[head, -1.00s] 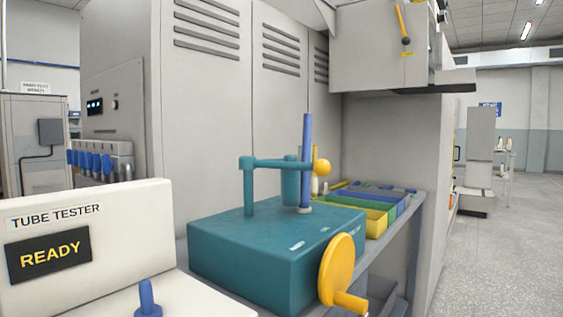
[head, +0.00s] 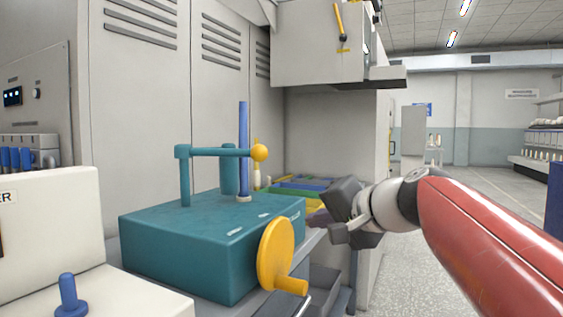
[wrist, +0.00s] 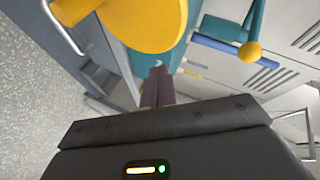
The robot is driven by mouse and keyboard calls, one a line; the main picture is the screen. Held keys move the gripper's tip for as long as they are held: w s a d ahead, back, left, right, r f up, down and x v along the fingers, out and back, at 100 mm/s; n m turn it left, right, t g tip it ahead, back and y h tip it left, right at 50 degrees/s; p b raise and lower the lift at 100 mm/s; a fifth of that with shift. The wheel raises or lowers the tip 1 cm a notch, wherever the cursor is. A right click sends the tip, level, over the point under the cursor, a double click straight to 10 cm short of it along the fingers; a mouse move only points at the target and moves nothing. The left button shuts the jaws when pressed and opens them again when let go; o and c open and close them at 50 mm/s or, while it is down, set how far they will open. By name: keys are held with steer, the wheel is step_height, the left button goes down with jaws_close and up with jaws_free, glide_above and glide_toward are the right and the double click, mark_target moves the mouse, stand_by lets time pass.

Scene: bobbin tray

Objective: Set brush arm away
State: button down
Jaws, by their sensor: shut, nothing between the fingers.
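The teal brush arm (head: 218,152) runs level from a post at the left of the teal machine box (head: 190,240). It ends in a yellow ball knob (head: 259,153). A tall blue tube (head: 244,125) stands upright at the arm; I cannot tell whether they touch. In the wrist view the yellow knob (wrist: 249,51) and blue tube (wrist: 216,44) show at the upper right. My gripper (head: 314,217) is right of the box, lower than the knob and apart from it. Its dark fingers (wrist: 158,75) are shut and empty.
A yellow handwheel (head: 276,252) sticks out from the box front, close to my gripper; it looms large in the wrist view (wrist: 145,22). Coloured bins (head: 300,188) lie behind the box. A grey cabinet (head: 325,45) overhangs them. Open floor lies at right.

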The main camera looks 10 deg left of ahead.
steer(key=w+r+m+t+y, duration=0.1)
steer(key=w+r+y, duration=0.3)
steer(key=r, duration=0.7)
steer(key=w+t, duration=0.1)
steer(key=w, duration=0.1)
steer(key=shift+w+r+y+b, duration=0.3)
steer(key=shift+w+y+b, duration=0.1)
steer(key=w+a+p, duration=0.2)
steer(key=a, duration=0.7)
steer(key=shift+w, duration=0.3)
steer(key=shift+f+m, duration=0.1)
steer(key=shift+m, duration=0.2)
